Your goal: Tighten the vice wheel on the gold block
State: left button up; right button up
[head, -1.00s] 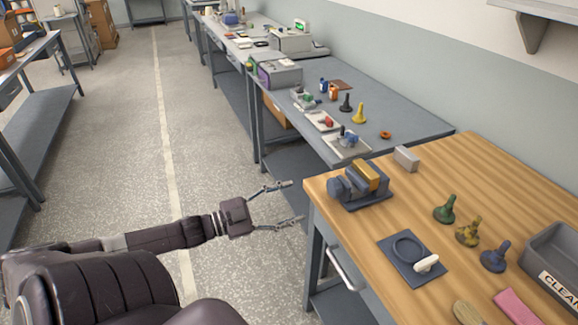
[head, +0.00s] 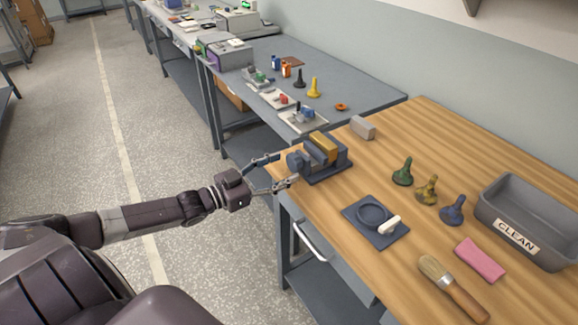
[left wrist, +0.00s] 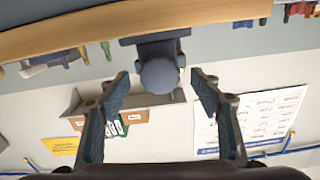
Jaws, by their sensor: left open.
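The dark grey vice (head: 337,168) stands at the near-left corner of the wooden bench, with the gold block (head: 322,145) between its jaws. Its round wheel (head: 295,160) faces left, toward my left gripper (head: 284,170). That gripper is open, its fingers reaching to either side of the wheel. In the left wrist view the wheel (left wrist: 159,76) shows between the two open fingertips (left wrist: 162,86), with gaps on both sides. I cannot tell how far the wheel is in depth from the fingertips. My right gripper is not in view.
On the wooden bench (head: 420,125) lie a grey block (head: 362,127), a dark pad with a ring (head: 375,222), several coloured bobbin-like pieces (head: 403,172), a brush (head: 452,290), a pink block (head: 479,260) and a grey CLEAN tray (head: 515,236). A drawer handle (head: 309,241) sticks out below.

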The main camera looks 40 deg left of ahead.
pick_arm(q)
jog(key=shift+x, duration=1.4)
jog(key=c, duration=1.2)
jog(key=shift+o, duration=0.2)
jog(key=m+p, duration=0.1)
jog(key=m, duration=0.1)
jog(key=shift+r+m, duration=0.1)
jog(key=shift+m, duration=1.4)
jog(key=o, duration=1.2)
jog(key=shift+s, duration=0.1)
jog(key=shift+c, duration=0.2)
